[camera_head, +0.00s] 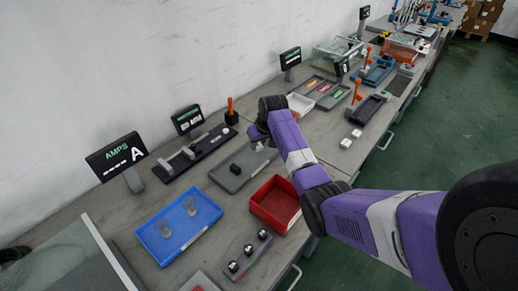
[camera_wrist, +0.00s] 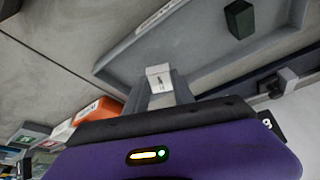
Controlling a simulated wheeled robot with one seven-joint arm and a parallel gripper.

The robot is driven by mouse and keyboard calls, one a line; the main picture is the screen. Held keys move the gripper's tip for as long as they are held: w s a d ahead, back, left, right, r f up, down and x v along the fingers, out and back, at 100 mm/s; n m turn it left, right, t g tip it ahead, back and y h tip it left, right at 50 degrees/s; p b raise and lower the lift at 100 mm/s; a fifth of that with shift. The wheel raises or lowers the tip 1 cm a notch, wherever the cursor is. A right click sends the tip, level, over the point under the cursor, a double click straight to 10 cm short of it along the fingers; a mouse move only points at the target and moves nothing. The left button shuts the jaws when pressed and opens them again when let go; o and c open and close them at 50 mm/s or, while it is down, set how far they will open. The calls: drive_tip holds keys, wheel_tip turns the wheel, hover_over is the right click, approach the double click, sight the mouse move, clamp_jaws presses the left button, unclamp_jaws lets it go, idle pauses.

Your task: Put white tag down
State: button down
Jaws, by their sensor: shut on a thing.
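My gripper (camera_wrist: 161,88) is shut on a small white tag (camera_wrist: 158,73) with a dark mark on it. In the head view, my gripper (camera_head: 258,143) is over the far right part of a grey tray (camera_head: 226,181). In the wrist view, the tag shows against the edge of this grey tray (camera_wrist: 122,62); I cannot tell whether it touches anything below. A dark green block (camera_wrist: 239,19) lies in the tray, and it also shows in the head view (camera_head: 235,169).
A red bin (camera_head: 278,203) stands right of the grey tray, and a blue tray (camera_head: 180,226) with clear parts stands nearer. A dark fixture (camera_head: 196,152) is behind on the left. White blocks (camera_head: 350,138) lie near the bench's right edge. Some grey bench shows between trays.

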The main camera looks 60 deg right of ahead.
sight(260, 147)
drive_tip(key=shift+f, duration=1.45)
drive_tip(key=shift+f, duration=0.15)
drive_tip(key=c, duration=1.1)
unclamp_jaws()
drive_tip(key=v, duration=1.2)
drive_tip(key=shift+w+r, duration=0.1)
drive_tip(key=shift+r, duration=0.1)
